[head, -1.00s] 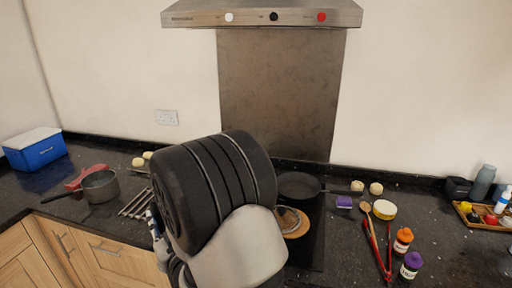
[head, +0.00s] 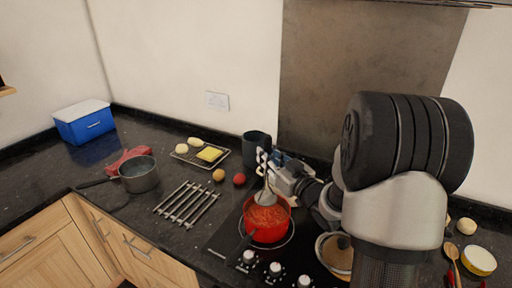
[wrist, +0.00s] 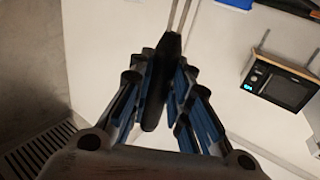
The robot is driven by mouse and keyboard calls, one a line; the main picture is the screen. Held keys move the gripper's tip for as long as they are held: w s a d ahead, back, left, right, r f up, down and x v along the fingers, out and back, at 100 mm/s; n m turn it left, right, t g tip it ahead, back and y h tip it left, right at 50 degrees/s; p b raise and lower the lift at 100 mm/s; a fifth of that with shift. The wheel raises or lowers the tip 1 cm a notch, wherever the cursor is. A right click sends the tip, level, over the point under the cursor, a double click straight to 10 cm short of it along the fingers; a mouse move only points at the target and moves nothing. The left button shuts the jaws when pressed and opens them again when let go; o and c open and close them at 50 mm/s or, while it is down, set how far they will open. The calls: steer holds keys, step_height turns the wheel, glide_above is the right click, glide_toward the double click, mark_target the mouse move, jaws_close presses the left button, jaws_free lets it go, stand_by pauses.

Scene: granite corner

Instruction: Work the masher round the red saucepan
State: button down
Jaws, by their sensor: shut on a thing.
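The red saucepan (head: 265,235) stands on the hob with chunky red food (head: 266,216) inside. My gripper (head: 267,162) is above the pan. In the wrist view my gripper (wrist: 158,85) is shut on the black handle of the masher (wrist: 155,100), and two metal rods run up from that handle. In the head view the grey metal lower part of the masher (head: 264,196) reaches down into the pan. Its very bottom is hidden in the food. My arm stands to the right of the pan.
A dark mug (head: 256,148) stands behind the pan. Left are a metal trivet (head: 186,205), a rack (head: 187,153) with yellow food, and a grey saucepan (head: 139,175). Control knobs (head: 275,269) line the hob's front. A round pan (head: 335,252) sits to the right.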

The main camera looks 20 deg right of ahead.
mark_target(266, 186)
steer(key=shift+s+f, duration=0.2)
steer(key=shift+s, duration=0.05)
step_height(266, 186, down, 11)
steer(key=b, duration=0.9)
steer(key=shift+r, duration=0.2)
steer(key=shift+s+a, duration=0.1)
steer(key=shift+s, duration=0.05)
